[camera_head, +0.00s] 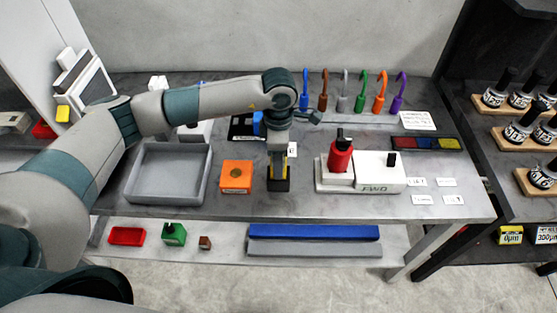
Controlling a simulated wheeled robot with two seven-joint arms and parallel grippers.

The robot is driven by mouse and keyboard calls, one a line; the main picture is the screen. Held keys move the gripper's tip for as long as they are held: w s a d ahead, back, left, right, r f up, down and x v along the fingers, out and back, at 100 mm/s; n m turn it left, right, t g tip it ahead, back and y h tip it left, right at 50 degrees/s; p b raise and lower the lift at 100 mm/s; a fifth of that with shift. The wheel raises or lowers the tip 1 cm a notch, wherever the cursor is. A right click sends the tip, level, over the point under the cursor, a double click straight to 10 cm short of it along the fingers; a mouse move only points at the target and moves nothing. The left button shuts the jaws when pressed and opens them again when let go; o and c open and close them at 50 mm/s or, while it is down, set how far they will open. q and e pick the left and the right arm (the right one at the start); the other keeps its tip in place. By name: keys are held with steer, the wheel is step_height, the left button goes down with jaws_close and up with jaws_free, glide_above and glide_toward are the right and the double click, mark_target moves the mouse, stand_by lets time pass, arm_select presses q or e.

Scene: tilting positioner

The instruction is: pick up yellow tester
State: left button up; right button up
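My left arm reaches in from the left, and its gripper (278,176) points down over the middle of the table, just right of an orange block. A narrow yellow piece (285,165), possibly the yellow tester, shows at the gripper's fingers, above a dark block-shaped part at the tabletop. The wrist and fingers hide most of it, so I cannot tell whether the fingers are closed on it. My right gripper is not in view.
The orange block (236,176) and an empty grey tray (169,173) are on the left. A white fixture (378,176) with a red-and-black tool (340,158) is on the right. Several coloured hooks stand along the back. Yellow boxes (510,236) sit on the right rack.

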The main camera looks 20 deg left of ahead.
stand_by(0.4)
arm_select(q)
steer(key=c, duration=1.1)
steer(key=shift+r, duration=0.15)
step_height(320, 180, up, 9)
steer(key=b, duration=0.4)
steer(key=shift+b, duration=0.4)
steer(key=shift+r, duration=0.35)
